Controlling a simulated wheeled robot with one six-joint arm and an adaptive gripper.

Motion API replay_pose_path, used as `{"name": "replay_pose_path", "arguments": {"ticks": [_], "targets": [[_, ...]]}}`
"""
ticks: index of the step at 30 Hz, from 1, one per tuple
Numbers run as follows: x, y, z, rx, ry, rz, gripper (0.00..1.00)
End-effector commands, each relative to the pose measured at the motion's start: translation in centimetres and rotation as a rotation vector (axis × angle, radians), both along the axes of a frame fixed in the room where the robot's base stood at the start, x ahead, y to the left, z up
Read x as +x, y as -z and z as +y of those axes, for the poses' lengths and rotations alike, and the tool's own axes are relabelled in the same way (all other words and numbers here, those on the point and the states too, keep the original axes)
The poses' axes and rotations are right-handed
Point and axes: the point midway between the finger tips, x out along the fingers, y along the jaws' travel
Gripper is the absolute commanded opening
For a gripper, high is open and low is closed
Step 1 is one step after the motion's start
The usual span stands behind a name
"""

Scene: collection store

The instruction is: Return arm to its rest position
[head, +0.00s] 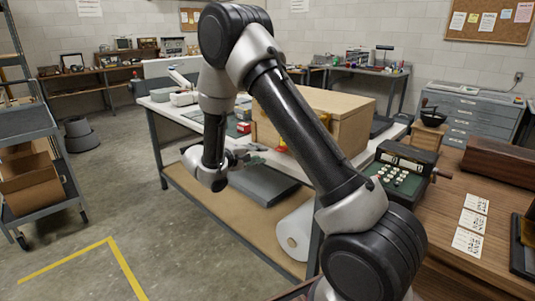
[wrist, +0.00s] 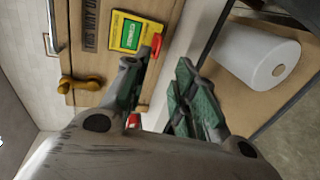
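My arm is bent over in the head view, and my gripper (head: 258,158) hangs off its end beside the front edge of the white-topped workbench (head: 357,166). In the wrist view the two green-padded fingers of my gripper (wrist: 160,88) stand apart. I see nothing held between them; the bench edge shows through the gap.
A wooden crate (head: 345,123) stands on the workbench; the wrist view shows its yellow-green label (wrist: 133,34). A white roll (head: 295,232) lies on the lower shelf. An old keyed machine (head: 400,175) sits on the wooden desk at right. A cart (head: 35,185) stands left; floor between is clear.

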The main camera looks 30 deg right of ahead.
Motion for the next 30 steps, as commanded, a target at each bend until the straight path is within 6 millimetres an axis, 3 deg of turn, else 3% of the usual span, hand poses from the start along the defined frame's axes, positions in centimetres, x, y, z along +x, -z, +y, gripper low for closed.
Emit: {"name": "replay_pose_path", "arguments": {"ticks": [6, 21, 25, 28, 30], "targets": [[-0.7, -0.5, 2.1, 0.001, 0.0, 0.001, 0.27], [-0.8, -0.5, 2.2, -0.001, 0.0, 0.005, 0.27], [-0.8, -0.4, 2.2, -0.019, -0.021, 0.08, 0.27], [-2.2, 0.8, 1.6, -0.015, 0.0, 0.223, 0.27], [-4.6, 2.3, 0.6, 0.005, 0.04, 0.363, 0.27]]}}
